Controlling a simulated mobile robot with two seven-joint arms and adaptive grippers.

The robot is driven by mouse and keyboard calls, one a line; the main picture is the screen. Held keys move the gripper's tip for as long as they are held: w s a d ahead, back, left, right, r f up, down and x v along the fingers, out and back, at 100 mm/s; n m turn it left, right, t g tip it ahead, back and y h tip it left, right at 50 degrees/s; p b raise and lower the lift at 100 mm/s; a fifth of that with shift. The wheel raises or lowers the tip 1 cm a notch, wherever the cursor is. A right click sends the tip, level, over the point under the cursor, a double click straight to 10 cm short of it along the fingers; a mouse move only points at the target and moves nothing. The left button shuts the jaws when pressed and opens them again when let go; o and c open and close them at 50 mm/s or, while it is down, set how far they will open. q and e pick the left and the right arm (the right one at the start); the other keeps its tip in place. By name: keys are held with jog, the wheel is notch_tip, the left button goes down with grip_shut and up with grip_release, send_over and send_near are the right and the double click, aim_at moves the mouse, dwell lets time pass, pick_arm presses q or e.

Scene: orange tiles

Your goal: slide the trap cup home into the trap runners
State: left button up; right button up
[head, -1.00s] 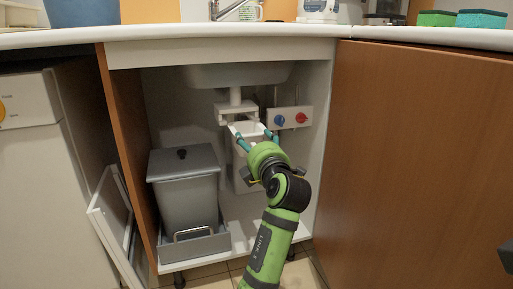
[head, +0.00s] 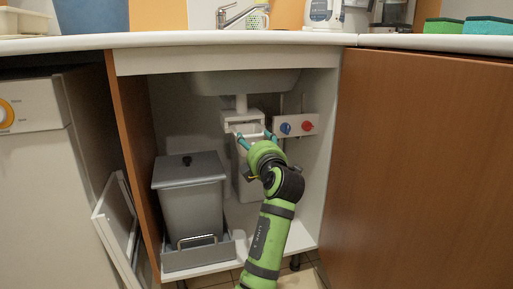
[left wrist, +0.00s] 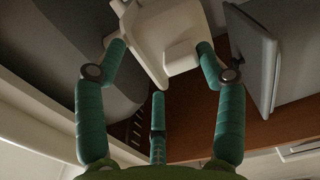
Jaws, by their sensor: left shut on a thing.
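The white trap runners (head: 229,117) hang under the sink's drain pipe inside the open cabinet. My left gripper (head: 256,139) is just in front of and below them, with its teal fingers pointing into the cabinet. It is shut on the white trap cup (head: 250,128). In the left wrist view the cup (left wrist: 165,35) sits between the two outer fingertips of the gripper (left wrist: 160,50), and a third finger shows below it. The cup's front overlaps the runners in the head view. I cannot tell how far it is inside them. My right gripper is not in view.
A grey lidded bin (head: 190,200) stands at the cabinet's left. A panel with blue and red knobs (head: 296,126) is on the right. The sink basin (head: 245,82) is above. An open brown door (head: 425,160) fills the right side.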

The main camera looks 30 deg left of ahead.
aim_at(251, 140)
pick_arm(q)
jog(key=shift+b+x, duration=0.65)
jog(key=shift+x, duration=1.75)
jog(key=shift+a, duration=0.1)
jog(key=o, duration=1.6)
jog(key=shift+s+f, duration=0.1)
